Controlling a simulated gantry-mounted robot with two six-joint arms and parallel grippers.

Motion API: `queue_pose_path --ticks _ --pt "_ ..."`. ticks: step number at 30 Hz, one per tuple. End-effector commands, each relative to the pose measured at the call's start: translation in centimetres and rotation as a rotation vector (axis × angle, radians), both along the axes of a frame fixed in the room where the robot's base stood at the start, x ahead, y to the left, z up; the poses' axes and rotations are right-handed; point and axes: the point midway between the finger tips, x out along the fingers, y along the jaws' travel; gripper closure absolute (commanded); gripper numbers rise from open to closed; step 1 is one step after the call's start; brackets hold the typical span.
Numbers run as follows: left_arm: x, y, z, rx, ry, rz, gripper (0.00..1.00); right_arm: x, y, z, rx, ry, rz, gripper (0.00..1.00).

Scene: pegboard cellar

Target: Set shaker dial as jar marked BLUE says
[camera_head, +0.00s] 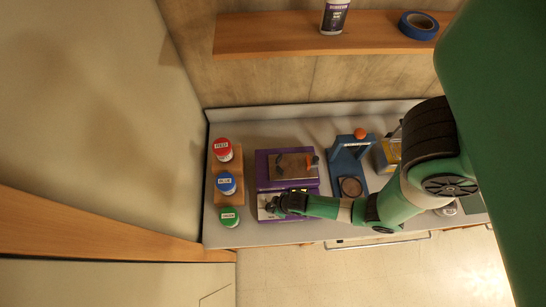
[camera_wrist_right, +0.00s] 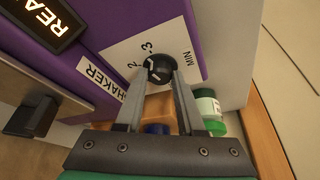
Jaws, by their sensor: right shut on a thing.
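The purple shaker (camera_head: 263,170) stands on the bench in the head view, with a tray on top. Its black dial (camera_wrist_right: 158,66) sits on a white panel in the wrist view, which shows "2", "3" and "MIN"; the dial's exact setting is hard to read. My right gripper (camera_wrist_right: 157,78) is shut on the dial; in the head view it (camera_head: 274,205) is at the shaker's front. The jar marked BLUE (camera_head: 226,183) stands between the RED jar (camera_head: 222,149) and the GREEN jar (camera_head: 229,217); I cannot read any setting on it. My left gripper is not in view.
The jars stand by a wooden rack (camera_head: 213,178) left of the shaker. A blue stand (camera_head: 344,158) and a yellow-grey device (camera_head: 387,155) are to the right. A shelf (camera_head: 270,33) above holds a bottle (camera_head: 335,17) and blue tape (camera_head: 418,25).

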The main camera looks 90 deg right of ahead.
Motion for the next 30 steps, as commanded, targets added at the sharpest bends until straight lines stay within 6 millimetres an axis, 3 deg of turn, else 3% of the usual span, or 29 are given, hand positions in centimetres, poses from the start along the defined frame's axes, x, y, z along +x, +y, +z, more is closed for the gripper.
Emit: queue_pose_path --ticks 6,18,27,28,30 --pt "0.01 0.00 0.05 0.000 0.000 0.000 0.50 0.03 0.11 0.01 0.001 0.001 -0.029 1.00" --pt "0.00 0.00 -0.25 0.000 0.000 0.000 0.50 0.17 0.27 -0.05 -0.001 0.000 -0.270 1.00" --pt "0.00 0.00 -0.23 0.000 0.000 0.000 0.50 0.12 0.24 -0.03 0.000 0.001 -0.282 1.00" --pt "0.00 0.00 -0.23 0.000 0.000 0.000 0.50 0.12 0.24 -0.03 0.000 0.001 -0.282 0.59" --pt "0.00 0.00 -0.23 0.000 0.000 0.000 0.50 0.12 0.24 -0.03 0.000 0.001 -0.282 0.46"
